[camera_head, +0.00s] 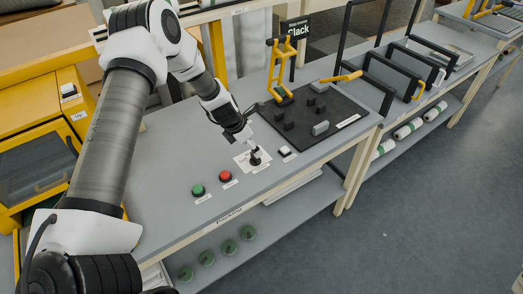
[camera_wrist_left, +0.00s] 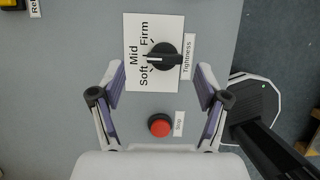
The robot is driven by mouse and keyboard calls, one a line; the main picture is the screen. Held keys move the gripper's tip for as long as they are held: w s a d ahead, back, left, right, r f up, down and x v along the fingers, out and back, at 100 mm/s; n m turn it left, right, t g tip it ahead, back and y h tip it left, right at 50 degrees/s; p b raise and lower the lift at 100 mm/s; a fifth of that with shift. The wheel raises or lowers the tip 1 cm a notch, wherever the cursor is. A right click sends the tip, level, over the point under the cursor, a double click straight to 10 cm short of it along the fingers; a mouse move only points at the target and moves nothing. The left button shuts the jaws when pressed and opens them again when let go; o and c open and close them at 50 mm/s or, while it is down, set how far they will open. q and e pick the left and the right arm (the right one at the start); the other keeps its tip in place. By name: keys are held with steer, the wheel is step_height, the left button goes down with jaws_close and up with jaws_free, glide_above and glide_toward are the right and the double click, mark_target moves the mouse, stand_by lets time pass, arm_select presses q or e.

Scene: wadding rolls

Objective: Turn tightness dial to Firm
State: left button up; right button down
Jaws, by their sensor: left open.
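The tightness dial (camera_wrist_left: 165,57) is a round black knob on a white card (camera_wrist_left: 135,80) marked Soft, Mid and Firm. Its pale pointer line faces left in the left wrist view, roughly toward Mid. In the head view the dial (camera_head: 256,160) sits near the bench's front edge, with its card (camera_head: 241,161) partly hidden by my arm. My left gripper (camera_wrist_left: 160,80) is open and empty, its fingers spread either side of the dial's near side without touching it. In the head view the gripper (camera_head: 246,139) hangs pointing down just above the dial.
A red Stop button (camera_wrist_left: 160,125) is close beside the dial, and a green button (camera_head: 198,190) is farther left. A white switch (camera_head: 284,151) is to the dial's right. A dark board (camera_head: 335,110) with blocks and a yellow lever lies behind it.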

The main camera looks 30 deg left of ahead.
mark_target(254, 157)
arm_select(q)
steer(key=shift+s+d+f+b, duration=0.25)
steer(key=shift+s+f+b, duration=0.2)
steer(key=shift+f, duration=0.1)
steer(key=shift+s+d+f+b, duration=0.2)
steer(key=shift+s+f+b, duration=0.2)
steer(key=shift+f, duration=0.1)
steer(key=w+f, duration=0.2)
steer(key=f, duration=0.1)
steer(key=shift+w+f, duration=0.2)
steer(key=shift+w, duration=0.35)
steer(key=shift+s+r, duration=0.25)
steer(key=shift+s+d+r, duration=0.1)
steer(key=shift+s+r, duration=0.15)
steer(key=shift+s, duration=0.05)
steer(key=c, duration=0.5)
steer(key=shift+s, duration=0.15)
steer(key=c, duration=0.7)
steer(key=shift+o, duration=0.2)
steer(key=shift+f, duration=0.1)
arm_select(e)
steer(key=s+f, duration=0.2)
steer(key=shift+s+a+f, duration=0.1)
steer(key=shift+s+f, duration=0.1)
steer(key=shift+f, duration=0.1)
